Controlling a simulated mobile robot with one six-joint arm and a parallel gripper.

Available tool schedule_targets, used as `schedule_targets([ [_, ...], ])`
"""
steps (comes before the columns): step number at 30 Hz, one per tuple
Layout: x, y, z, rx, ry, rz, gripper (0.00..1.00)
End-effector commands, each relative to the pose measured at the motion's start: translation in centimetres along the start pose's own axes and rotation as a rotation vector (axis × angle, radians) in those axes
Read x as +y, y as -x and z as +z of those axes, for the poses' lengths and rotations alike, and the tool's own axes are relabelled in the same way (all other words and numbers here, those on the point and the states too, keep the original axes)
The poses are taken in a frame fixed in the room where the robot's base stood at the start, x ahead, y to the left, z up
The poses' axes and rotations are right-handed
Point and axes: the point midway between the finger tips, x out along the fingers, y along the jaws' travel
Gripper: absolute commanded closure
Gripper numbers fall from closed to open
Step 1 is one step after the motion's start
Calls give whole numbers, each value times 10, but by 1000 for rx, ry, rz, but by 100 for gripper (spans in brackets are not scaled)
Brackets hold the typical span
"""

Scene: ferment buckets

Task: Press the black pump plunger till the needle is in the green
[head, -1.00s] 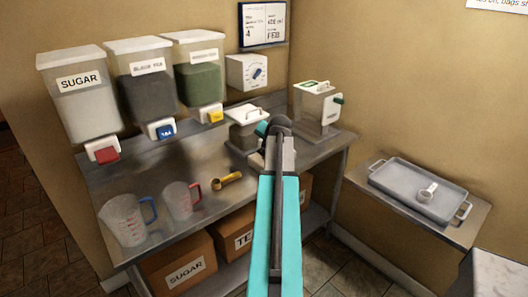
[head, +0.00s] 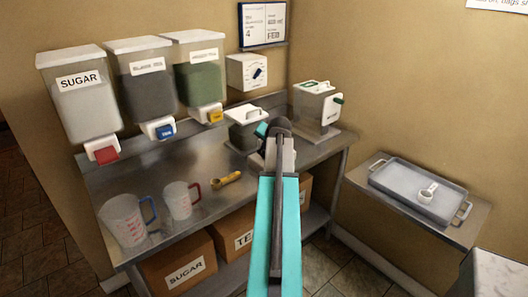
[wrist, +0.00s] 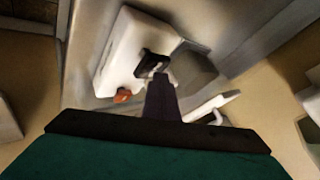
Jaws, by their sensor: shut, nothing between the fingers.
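In the wrist view a white box-shaped unit (wrist: 130,38) has a black part (wrist: 152,62) on its face, which looks like the pump plunger. A small orange-red piece (wrist: 123,96) shows at its lower edge. My gripper (wrist: 160,80) is shut and empty, with its dark fingertips at or just in front of the black part. I cannot tell whether they touch it. No gauge needle or green zone can be made out.
Dispensers (head: 80,100) hang above the left side. A tray (head: 410,190) stands on the right bench.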

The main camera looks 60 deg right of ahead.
Motion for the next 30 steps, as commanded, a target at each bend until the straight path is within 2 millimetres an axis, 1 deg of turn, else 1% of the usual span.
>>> schedule_targets([
  [30, 4, -6, 6, -2, 1, 1, 100],
])
